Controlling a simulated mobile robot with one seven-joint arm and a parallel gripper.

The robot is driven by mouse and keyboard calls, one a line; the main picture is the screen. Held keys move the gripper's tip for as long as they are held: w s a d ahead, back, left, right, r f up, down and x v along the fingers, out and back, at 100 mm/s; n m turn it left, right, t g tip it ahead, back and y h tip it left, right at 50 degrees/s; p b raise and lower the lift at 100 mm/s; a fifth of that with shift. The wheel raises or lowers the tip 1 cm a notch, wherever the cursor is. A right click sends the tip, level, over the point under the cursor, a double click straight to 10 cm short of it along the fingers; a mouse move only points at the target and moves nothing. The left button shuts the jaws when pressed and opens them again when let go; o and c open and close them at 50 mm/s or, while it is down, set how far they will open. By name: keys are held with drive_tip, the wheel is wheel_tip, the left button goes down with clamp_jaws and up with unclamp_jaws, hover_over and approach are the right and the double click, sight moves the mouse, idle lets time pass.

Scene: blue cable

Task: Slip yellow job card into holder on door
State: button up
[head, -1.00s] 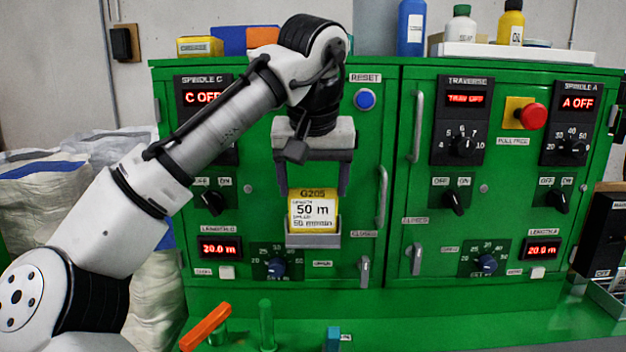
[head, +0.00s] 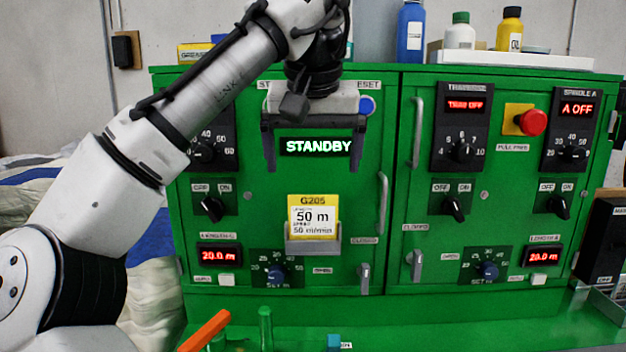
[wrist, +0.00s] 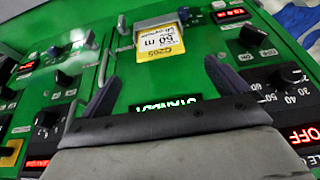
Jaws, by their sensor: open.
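The yellow job card (head: 313,213), marked G205 and 50 m, stands upright in the grey metal holder (head: 313,245) on the green left door (head: 345,185). The holder covers its lower edge. My gripper (head: 312,165) is open and empty, above the card and apart from it, in front of the STANDBY display. In the wrist view the card (wrist: 162,42) shows beyond my open fingers (wrist: 158,85), with the holder (wrist: 163,20) at its far edge.
Door handles (head: 383,200) and latches (head: 365,277) stick out right of the card. A red button (head: 533,122) and several dials are on the panels. Bottles (head: 411,30) stand on top.

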drive_tip(key=p+v, duration=0.5)
drive_tip(key=v, duration=0.2)
drive_tip(key=shift+r, duration=0.3)
drive_tip(key=shift+s+f, duration=0.1)
drive_tip(key=shift+s, duration=0.05)
